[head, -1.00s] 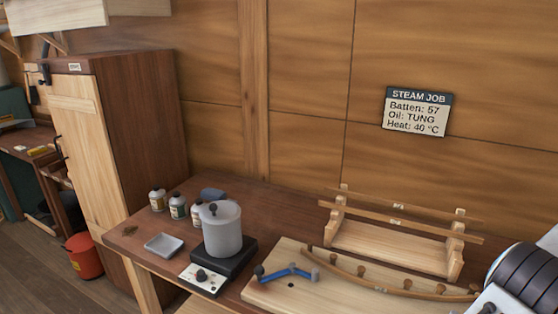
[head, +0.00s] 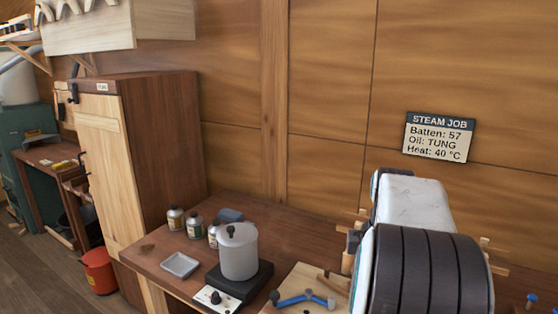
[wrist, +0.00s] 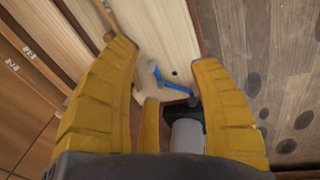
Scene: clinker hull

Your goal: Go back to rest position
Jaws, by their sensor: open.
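My gripper (wrist: 165,90) shows in the wrist view with its yellow fingers spread wide and nothing between them. It hangs above the bench, over the pale board (wrist: 160,35) and the blue-handled clamp (wrist: 168,82). In the head view my arm fills the lower right, and the gripper itself is hidden there. The arm covers most of the batten rack, of which only bits (head: 487,252) show.
A pot (head: 238,252) stands on a hot plate (head: 240,283) on the bench, with a grey tray (head: 180,265) and several bottles (head: 195,227) nearby. A tall cabinet (head: 160,150) stands left of the bench. A red bucket (head: 98,270) is on the floor. A sign (head: 439,137) hangs on the wall.

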